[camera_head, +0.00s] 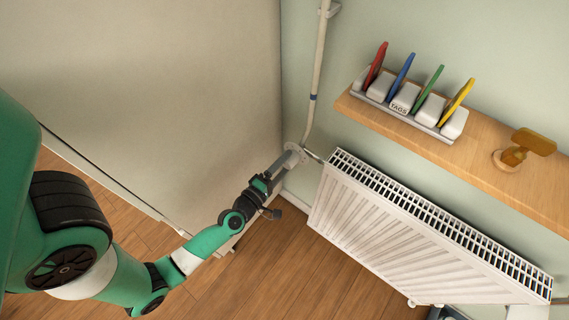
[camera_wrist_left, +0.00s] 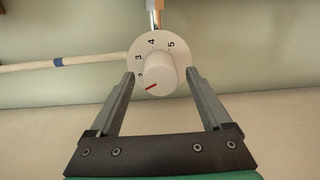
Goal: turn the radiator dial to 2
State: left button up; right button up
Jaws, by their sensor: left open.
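The radiator dial (camera_wrist_left: 158,70) is a round white disc with a raised knob in its middle. In the left wrist view I read 3, 4 and 5 on it, and what looks like a 2 partly covered by the left-hand finger. The knob's red mark points to the lower left, a little below that 2. My left gripper (camera_wrist_left: 160,78) is open, with one finger on each side of the knob and its tips near the dial. In the head view the left gripper (camera_head: 281,166) reaches the valve beside the radiator (camera_head: 390,225), and the dial is small there.
A white pipe (camera_head: 318,70) with a blue band runs up the wall by the valve. A wooden shelf (camera_head: 480,175) above the radiator carries a tag rack (camera_head: 402,107) with coloured tags and an amber object (camera_head: 522,147).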

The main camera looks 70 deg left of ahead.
pick_arm(q)
jog(key=v, duration=1.1)
jog(key=shift+s+p, duration=0.3)
jog(key=shift+p, duration=0.15)
jog(key=shift+d, duration=0.1)
